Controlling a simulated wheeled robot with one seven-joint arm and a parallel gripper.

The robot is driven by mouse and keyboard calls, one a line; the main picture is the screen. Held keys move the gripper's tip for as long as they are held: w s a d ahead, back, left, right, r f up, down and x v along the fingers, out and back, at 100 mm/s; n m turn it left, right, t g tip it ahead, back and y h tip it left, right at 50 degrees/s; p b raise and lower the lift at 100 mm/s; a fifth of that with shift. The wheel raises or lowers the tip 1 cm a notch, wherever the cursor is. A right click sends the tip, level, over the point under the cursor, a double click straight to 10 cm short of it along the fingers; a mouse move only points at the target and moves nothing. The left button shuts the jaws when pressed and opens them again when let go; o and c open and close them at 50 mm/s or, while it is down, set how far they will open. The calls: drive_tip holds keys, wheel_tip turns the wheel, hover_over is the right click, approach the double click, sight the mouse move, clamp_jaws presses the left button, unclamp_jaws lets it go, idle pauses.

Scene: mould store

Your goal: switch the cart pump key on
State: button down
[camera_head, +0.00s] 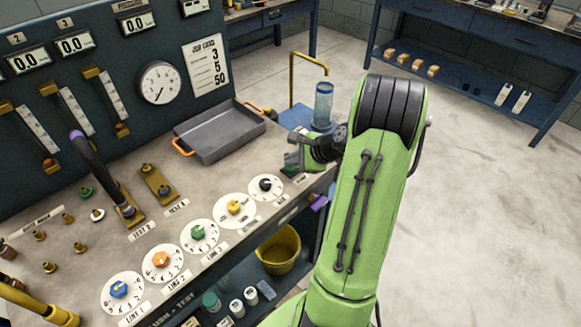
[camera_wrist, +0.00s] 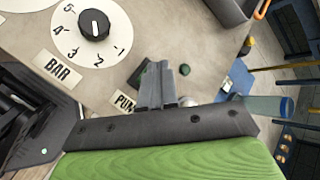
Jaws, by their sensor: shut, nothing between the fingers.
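My gripper (camera_head: 293,161) is shut and empty, low over the right end of the bench top, beside the black-knob dial. In the wrist view its closed grey fingers (camera_wrist: 163,76) stand over a small dark part with a green spot (camera_wrist: 139,74), next to a label (camera_wrist: 125,102) that reads "PUM", cut off by my gripper. The fingers hide part of this spot. I cannot tell whether they touch it, nor how a key there is turned.
The black-knob dial (camera_wrist: 95,24) is close by, labelled BAR (camera_wrist: 58,68). A grey tray (camera_head: 222,137) with orange handles lies behind. A blue cart with a clear cylinder (camera_head: 323,104) stands beyond the bench end. Open floor (camera_head: 480,200) lies to the right.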

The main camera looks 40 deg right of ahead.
sight(293, 168)
drive_tip(key=shift+r+p, duration=0.9)
drive_tip(key=shift+p, duration=0.1)
wheel_tip(293, 168, up, 6)
drive_tip(key=p, duration=0.5)
drive_tip(key=shift+p, duration=0.3)
